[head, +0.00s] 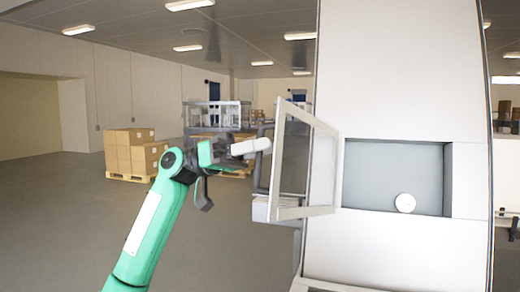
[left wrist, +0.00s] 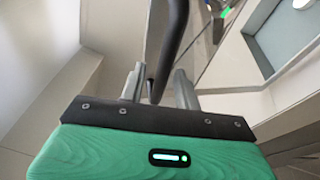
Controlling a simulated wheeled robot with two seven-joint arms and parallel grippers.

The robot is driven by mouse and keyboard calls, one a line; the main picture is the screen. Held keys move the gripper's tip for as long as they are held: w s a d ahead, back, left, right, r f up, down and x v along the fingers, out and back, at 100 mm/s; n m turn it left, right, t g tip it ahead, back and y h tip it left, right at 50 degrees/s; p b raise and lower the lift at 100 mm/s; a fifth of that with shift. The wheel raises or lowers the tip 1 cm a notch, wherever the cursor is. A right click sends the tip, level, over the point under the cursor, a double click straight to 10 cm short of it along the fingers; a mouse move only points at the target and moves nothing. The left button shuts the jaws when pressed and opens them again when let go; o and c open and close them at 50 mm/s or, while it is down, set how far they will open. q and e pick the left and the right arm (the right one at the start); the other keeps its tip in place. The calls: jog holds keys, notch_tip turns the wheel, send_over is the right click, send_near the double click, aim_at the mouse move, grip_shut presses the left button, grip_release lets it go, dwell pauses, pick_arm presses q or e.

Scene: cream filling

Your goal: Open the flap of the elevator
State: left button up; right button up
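The elevator (head: 400,70) is a tall pale cabinet at the right of the head view. Its flap (head: 322,165), a pale frame with a see-through pane, stands swung out to the left of a grey recess (head: 385,165). A dark bar handle (head: 258,172) runs along the flap's outer side; it also shows in the left wrist view (left wrist: 172,45). My left gripper (head: 264,146) is at this handle. In the left wrist view its fingers (left wrist: 158,88) are apart, with the bar between them and a gap at the right finger. My right gripper is not in view.
A white round knob-like piece (head: 405,203) sits in the recess. Stacked cardboard boxes (head: 135,155) on a pallet stand far back at the left. A grey rack-like structure (head: 215,115) stands behind my left gripper. The floor at left is clear.

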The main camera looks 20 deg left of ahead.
pick_arm(q)
jog(key=shift+a+f, duration=0.1)
jog(key=shift+a, duration=0.05)
jog(key=b+v, duration=0.3)
jog(key=v, duration=1)
jog(key=shift+a, duration=0.25)
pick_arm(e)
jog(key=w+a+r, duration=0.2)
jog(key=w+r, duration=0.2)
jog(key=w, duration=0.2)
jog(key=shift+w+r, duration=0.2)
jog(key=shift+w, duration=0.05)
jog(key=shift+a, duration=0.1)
